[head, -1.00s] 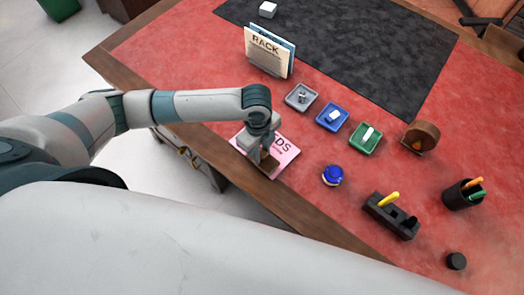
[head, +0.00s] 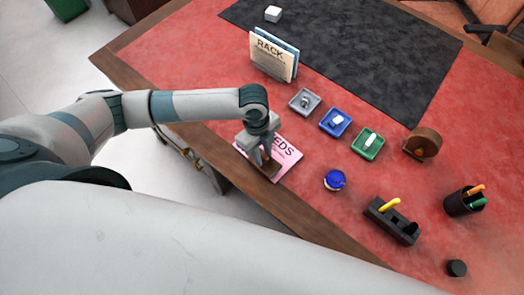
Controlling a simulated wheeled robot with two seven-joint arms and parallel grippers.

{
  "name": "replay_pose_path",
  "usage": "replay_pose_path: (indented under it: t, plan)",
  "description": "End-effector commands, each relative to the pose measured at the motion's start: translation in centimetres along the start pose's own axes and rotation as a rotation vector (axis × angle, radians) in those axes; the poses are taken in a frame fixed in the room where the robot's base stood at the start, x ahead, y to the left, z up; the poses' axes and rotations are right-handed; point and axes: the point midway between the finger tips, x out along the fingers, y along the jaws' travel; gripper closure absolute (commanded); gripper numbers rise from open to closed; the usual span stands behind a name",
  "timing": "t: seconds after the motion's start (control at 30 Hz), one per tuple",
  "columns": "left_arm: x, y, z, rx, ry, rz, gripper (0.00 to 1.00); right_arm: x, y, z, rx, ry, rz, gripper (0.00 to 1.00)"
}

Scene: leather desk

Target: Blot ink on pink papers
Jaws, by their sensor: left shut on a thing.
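A pink paper (head: 288,170) with dark lettering ending in "EDS" lies near the desk's front edge. My left gripper (head: 264,160) points down over the left part of this paper. It is shut on a small brown block (head: 271,171), which looks like the blotter, at or just above the paper. I cannot tell if the block touches it. The gripper hides part of the lettering. A round blue-topped pot (head: 335,180), perhaps ink, stands to the right of the paper. My right gripper is out of view.
Behind the paper are a rack (head: 272,58) of papers and grey (head: 305,102), blue (head: 336,121) and green (head: 368,143) trays with small items. A brown dispenser (head: 422,143), black holder (head: 391,221), pen cup (head: 463,201) and black cylinder (head: 456,268) stand at right.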

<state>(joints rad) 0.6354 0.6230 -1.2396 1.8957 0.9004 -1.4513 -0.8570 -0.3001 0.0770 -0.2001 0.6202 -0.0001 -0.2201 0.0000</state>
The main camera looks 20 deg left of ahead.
Motion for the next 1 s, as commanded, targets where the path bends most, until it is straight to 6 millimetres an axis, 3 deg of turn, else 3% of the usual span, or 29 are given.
replay_pose_path:
  t: [0.5, 1.0]
  plan:
    - [0.2, 0.1, -1.0, 0.001, -0.126, 0.001, 0.93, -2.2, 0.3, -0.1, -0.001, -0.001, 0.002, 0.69]
    - [0.4, 0.1, -1.0, 0.0, -0.142, 0.002, 0.93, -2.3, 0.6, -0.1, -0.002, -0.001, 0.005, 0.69]
